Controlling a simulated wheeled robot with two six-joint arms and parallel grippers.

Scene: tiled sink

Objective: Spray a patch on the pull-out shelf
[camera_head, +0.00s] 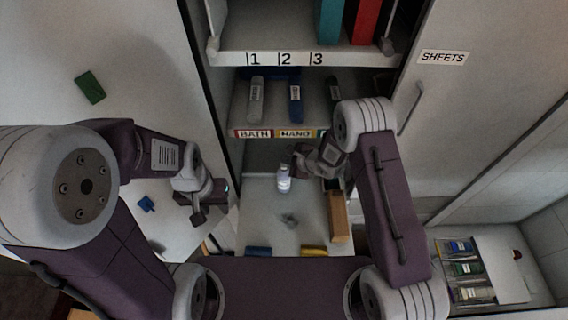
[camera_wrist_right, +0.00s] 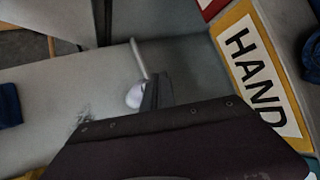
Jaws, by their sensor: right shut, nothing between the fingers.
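A small pale spray bottle (camera_head: 283,184) with a label stands on the pull-out shelf (camera_head: 260,225). A grey smudged patch (camera_head: 288,220) lies on the shelf in front of it. My right gripper (camera_head: 298,160) is just behind and right of the bottle's top. In the right wrist view its fingers (camera_wrist_right: 157,90) are shut and empty, with the white bottle (camera_wrist_right: 135,96) partly hidden behind them. The dark patch (camera_wrist_right: 82,119) shows left of the fingers. My left gripper (camera_head: 199,212) hangs over the left counter, away from the shelf; its jaw opening is unclear.
Shelves labelled BATH and HAND (camera_head: 275,133) overhang the back of the pull-out shelf. A wooden block (camera_head: 338,217) stands at its right edge; blue (camera_head: 258,252) and yellow (camera_head: 314,251) items lie at its front. A green block (camera_head: 90,87) is on the left.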

